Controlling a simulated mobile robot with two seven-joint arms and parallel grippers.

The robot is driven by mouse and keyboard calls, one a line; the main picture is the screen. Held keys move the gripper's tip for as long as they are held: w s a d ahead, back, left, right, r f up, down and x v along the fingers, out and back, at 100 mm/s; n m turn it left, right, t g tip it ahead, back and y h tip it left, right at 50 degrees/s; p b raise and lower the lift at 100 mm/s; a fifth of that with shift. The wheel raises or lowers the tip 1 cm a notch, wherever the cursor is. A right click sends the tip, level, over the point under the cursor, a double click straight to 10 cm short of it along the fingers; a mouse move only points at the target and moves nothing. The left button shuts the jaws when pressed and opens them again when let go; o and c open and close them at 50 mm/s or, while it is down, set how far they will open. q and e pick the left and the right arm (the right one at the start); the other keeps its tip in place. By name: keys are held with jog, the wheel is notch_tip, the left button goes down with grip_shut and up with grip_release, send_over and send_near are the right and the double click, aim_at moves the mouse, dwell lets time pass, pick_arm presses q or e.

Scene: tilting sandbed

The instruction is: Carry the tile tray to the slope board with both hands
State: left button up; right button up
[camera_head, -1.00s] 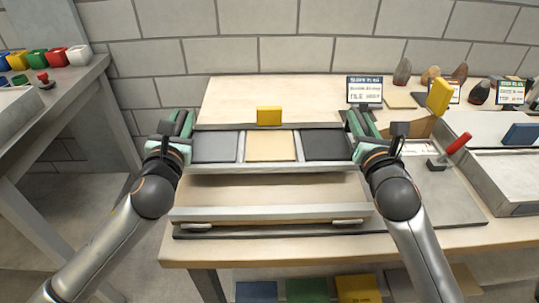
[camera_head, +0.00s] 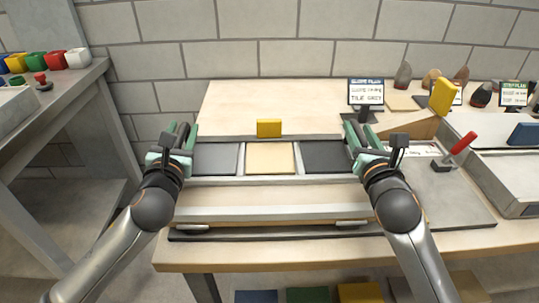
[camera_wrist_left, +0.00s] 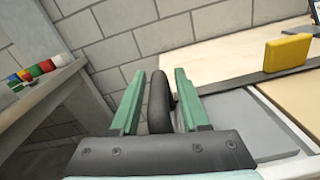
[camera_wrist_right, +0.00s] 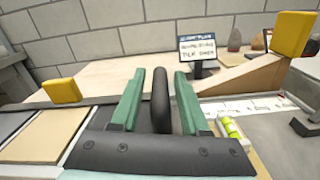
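The tile tray (camera_head: 270,180) is a long pale tray with grey, tan and dark tiles. It appears level over the slope board (camera_head: 270,198), whose front strip and metal lip show below it. I cannot tell whether they touch. A yellow block (camera_head: 269,128) stands at the tray's rear edge. My left gripper (camera_head: 178,135) has its fingers on either side of the dark left handle (camera_wrist_left: 159,100). My right gripper (camera_head: 358,135) likewise holds the dark right handle (camera_wrist_right: 160,100). The fingers are close to the handles; exact contact is hard to see.
A sign (camera_head: 366,92) stands behind the right gripper. A wooden wedge (camera_head: 412,128) with a yellow block (camera_head: 443,97) and a red-handled lever (camera_head: 462,144) are to the right. The table behind the tray is clear. A side table (camera_head: 60,100) stands left.

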pick_arm(q)
jog(key=shift+o, duration=0.8)
pick_arm(e)
jog(key=shift+o, duration=0.8)
pick_arm(q)
jog(key=s, duration=1.1)
jog(key=shift+d, duration=0.25)
jog(key=shift+s, duration=0.45)
pick_arm(e)
jog(key=shift+s, duration=0.15)
jog(key=s, duration=1.1)
jog(key=shift+s+d, duration=0.3)
jog(key=shift+s, duration=0.05)
